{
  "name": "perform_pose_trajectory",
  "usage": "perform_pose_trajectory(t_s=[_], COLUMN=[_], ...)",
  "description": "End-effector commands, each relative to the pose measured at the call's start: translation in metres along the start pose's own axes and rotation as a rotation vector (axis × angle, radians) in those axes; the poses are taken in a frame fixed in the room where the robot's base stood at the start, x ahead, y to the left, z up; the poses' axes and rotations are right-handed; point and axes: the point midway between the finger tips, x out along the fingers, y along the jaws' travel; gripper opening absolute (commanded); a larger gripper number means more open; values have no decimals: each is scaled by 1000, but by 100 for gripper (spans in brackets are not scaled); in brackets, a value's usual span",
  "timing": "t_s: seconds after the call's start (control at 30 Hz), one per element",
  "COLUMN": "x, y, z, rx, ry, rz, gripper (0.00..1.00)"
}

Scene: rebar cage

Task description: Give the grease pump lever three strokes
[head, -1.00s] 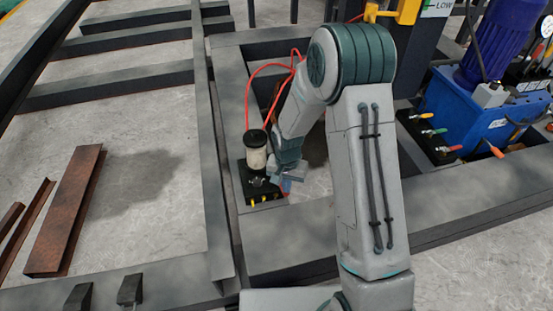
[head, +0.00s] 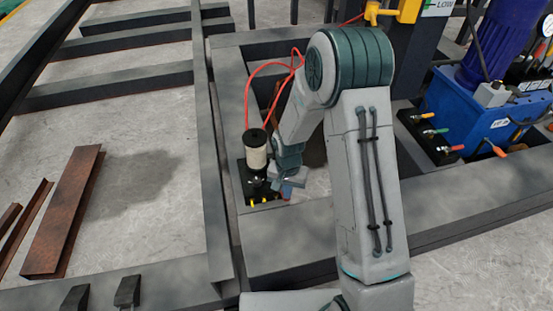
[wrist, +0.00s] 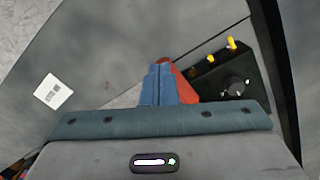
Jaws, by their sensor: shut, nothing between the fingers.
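The grease pump (head: 257,158) stands on the dark frame, with a cream cylinder, a black cap and a black base with yellow fittings. In the wrist view its black base (wrist: 210,72) shows at the right with yellow fittings and a round dark knob. A red part (wrist: 186,84), which looks like the lever, lies just right of and partly behind my blue fingers. My gripper (wrist: 161,68) is shut, fingers together, and shows beside the pump base in the head view (head: 287,190). I cannot tell whether the fingers touch the red part; most of it is hidden.
Red hoses (head: 248,90) loop up from the pump. Dark steel beams (head: 213,170) surround it closely. A blue hydraulic unit (head: 470,115) stands at the right, and rusty steel channels (head: 65,210) lie on the floor at the left. A white tag (wrist: 53,92) shows in the wrist view.

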Motion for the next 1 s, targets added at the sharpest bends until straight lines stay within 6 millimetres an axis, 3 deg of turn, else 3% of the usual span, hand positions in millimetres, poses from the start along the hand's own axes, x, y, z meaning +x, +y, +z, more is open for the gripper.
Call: perform_pose_trajectory(t_s=[0.17, 1.0], x=[-7, -96], y=[-1, -26], z=[-2, -45], rx=[0, 2], ry=[1, 1], rz=[-1, 0], gripper=[0, 0])
